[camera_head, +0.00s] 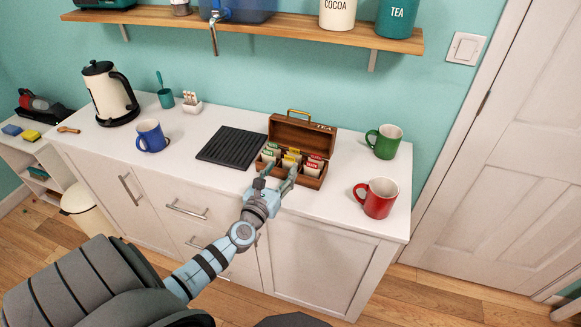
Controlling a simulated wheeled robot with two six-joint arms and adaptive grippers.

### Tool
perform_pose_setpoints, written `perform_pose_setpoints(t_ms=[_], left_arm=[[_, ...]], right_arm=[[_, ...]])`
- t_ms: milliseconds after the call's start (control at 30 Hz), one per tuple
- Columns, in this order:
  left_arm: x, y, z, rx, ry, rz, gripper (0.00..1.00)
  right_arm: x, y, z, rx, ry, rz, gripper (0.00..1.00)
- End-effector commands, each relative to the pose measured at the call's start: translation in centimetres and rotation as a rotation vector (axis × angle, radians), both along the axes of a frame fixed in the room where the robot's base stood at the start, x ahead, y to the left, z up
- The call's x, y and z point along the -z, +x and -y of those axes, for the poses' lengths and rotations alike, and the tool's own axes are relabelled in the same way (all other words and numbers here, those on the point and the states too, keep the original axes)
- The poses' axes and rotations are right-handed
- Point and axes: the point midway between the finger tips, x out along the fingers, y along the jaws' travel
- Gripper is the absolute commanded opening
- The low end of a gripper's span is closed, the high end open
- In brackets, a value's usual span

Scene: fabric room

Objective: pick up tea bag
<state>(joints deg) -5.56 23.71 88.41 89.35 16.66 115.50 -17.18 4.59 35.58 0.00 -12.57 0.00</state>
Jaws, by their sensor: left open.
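An open wooden tea box (302,131) stands on the white counter with its lid raised at the back. Inside, tea bags (291,158) with green, yellow and red labels stand in compartments. My left gripper (276,174) is open at the front edge of the box, its fingers pointing toward the tea bags. Nothing shows between its fingers. The fingers partly hide the front of the box, and I cannot tell whether they touch it. My right gripper is not in view.
A black ribbed tray (233,147) lies left of the box. A red mug (377,198) and a green mug (385,141) stand to the right, a blue mug (150,136) and a kettle (109,93) to the left. A wooden shelf (268,24) hangs above.

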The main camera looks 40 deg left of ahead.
Motion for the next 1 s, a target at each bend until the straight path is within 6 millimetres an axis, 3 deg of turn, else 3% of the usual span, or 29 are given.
perform_pose_setpoints(t_ms=[200,300,467,633,1000], left_arm=[[0.2,3.9,-1.2,-0.001,0.002,0.002,0.48],[0.2,4.8,-1.4,0.001,0.001,0.000,0.48],[0.1,4.8,-1.4,0.002,0.002,-0.002,0.48],[0.1,4.8,-1.4,0.002,0.002,-0.002,0.28],[-0.4,4.8,-1.4,0.001,0.002,-0.002,0.28]], right_arm=[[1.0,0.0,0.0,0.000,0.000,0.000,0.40],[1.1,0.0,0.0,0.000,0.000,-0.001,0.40],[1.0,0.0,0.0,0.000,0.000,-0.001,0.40],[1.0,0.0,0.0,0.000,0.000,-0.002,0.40],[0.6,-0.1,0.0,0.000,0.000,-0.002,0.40]])
